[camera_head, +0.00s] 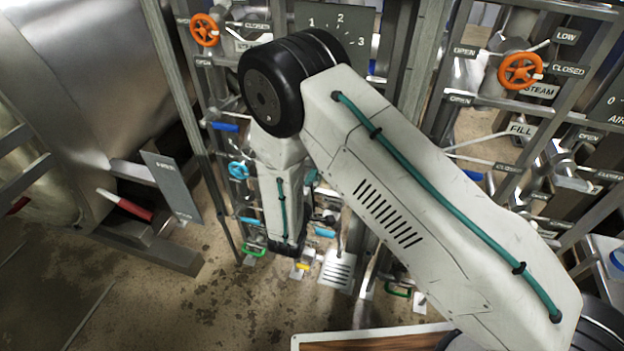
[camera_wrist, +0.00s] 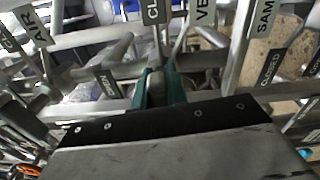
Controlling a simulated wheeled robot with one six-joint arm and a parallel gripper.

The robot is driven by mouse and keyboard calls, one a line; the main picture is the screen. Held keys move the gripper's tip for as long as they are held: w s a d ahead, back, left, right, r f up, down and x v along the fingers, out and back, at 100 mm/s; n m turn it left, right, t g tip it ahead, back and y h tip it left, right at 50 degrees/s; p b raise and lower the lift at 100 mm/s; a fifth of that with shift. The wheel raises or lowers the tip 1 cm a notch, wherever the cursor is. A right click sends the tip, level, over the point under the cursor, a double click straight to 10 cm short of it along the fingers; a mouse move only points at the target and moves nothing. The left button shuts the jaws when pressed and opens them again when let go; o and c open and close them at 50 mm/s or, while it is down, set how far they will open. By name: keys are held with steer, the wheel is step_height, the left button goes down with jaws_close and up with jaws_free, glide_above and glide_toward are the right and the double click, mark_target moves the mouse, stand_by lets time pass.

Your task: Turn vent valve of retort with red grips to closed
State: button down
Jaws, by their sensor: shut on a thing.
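In the wrist view, the teal fingers of my gripper (camera_wrist: 157,88) are shut on a grey handle (camera_wrist: 155,86). A sign starting "VE" (camera_wrist: 202,12) is just beyond the fingers, its end cut off. In the head view my arm hides the held handle, and I cannot make out my fingertips there. A red grip (camera_head: 125,205) with a pale tip shows at the left, on the steel vessel's side.
Metal pipes and frames crowd around my gripper. Orange handwheels (camera_head: 521,70) (camera_head: 204,30) and a blue handwheel (camera_head: 239,170) are on the pipework. A "SAM" sign (camera_wrist: 265,18) is to the right. A large steel vessel (camera_head: 90,75) is at the left. Bare floor (camera_head: 130,300) lies at the lower left.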

steer(key=shift+f+m, duration=0.15)
steer(key=shift+m, duration=0.45)
steer(key=c, duration=1.4)
jaws_free()
steer(key=v, duration=0.7)
steer(key=shift+s, duration=0.4)
steer(key=shift+a, duration=0.1)
